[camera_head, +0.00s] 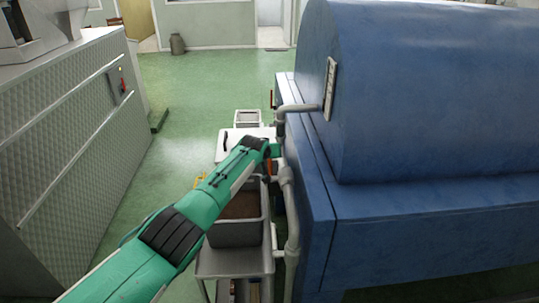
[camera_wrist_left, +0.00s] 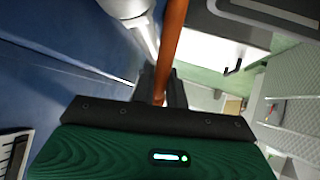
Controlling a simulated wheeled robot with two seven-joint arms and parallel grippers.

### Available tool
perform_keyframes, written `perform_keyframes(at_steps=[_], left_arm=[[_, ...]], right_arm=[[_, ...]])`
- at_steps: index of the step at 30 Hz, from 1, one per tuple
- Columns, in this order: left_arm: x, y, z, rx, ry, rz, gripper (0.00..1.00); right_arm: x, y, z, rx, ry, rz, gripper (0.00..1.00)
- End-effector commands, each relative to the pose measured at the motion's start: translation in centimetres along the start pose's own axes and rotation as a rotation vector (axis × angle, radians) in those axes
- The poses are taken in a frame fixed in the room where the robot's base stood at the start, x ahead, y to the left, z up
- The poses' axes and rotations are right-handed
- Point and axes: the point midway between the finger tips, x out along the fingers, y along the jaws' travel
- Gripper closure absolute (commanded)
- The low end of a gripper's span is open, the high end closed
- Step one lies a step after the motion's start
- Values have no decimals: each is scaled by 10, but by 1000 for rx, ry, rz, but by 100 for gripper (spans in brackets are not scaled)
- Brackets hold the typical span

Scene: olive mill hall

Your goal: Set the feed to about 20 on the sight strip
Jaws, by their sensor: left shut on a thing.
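The sight strip (camera_head: 330,88) is a pale upright plate on the end of the big blue machine (camera_head: 420,90). Part of a pale strip with dark marks (camera_wrist_left: 13,155) shows at the lower left of the wrist view, too cut off to read. An orange lever (camera_wrist_left: 172,45) runs up between the fingers of my left gripper (camera_wrist_left: 162,92), which is shut on it. In the head view the left gripper (camera_head: 265,148) is beside the machine's near-left pipes, largely hidden by my green arm. A bit of the orange lever (camera_head: 267,166) shows below it. My right gripper is not in view.
Pale pipes (camera_head: 289,215) run down the machine's left side, close to my gripper. A grey tub (camera_head: 237,232) stands on a metal stand under my arm. A patterned metal cabinet (camera_head: 65,160) stands at left, with open green floor (camera_head: 190,95) between.

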Motion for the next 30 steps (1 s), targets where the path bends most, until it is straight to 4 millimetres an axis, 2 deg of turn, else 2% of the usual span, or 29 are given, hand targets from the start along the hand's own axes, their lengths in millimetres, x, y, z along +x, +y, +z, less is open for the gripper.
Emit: perform_keyframes(at_steps=[5,6,9,20,30], left_arm=[[0,0,0,-1,0,0,100],[0,0,0,-1,0,0,85],[0,0,0,-1,0,0,65],[-1,0,0,-1,0,0,65],[-18,0,0,-1,-1,3,65]], right_arm=[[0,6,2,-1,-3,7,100],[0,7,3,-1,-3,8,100],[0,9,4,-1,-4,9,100],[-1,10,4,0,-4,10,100],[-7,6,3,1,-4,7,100]])
